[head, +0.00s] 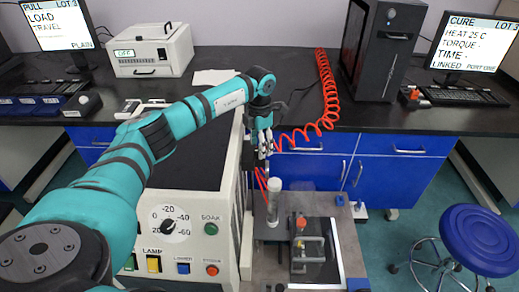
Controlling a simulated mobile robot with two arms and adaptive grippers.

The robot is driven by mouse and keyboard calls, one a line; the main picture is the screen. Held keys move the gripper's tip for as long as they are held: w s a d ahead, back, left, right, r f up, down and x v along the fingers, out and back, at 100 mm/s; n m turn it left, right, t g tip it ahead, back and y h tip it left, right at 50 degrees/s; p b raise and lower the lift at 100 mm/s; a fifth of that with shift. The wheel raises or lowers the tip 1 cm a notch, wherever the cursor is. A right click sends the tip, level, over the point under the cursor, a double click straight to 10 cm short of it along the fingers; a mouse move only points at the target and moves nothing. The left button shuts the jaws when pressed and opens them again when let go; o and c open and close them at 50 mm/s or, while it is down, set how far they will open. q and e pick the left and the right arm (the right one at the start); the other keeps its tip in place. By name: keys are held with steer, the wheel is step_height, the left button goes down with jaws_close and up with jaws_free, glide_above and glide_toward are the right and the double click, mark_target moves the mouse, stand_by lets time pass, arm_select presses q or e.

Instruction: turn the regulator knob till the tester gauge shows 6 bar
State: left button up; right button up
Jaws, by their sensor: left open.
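My left arm reaches in from the left across the cream instrument box. My left gripper (264,155) points down above the back edge of the tester (334,240). It is open, and its fingers look small and dark here. The regulator knob cannot be made out; the gripper and arm may cover it. The gauge face cannot be made out either. A red coiled air hose (326,90) runs down close to the gripper. A pale upright cylinder (273,202) stands just below and in front of the gripper. My right gripper is out of view.
The cream box has a dial (168,225) marked in twenties and coloured buttons. A black computer tower (384,48) and two monitors stand on the dark bench. A white oven-like box (150,50) sits at the back left. A blue stool (478,240) stands at right.

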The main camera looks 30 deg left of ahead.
arm_select(q)
step_height(320, 180, up, 10)
steer(key=shift+f, duration=0.25)
stand_by(1.1)
step_height(320, 180, up, 5)
steer(key=p, duration=0.3)
glide_above(267, 169)
steer(key=a, duration=0.3)
steer(key=f, duration=1.7)
steer(key=shift+w+a, duration=0.1)
steer(key=shift+w, duration=0.1)
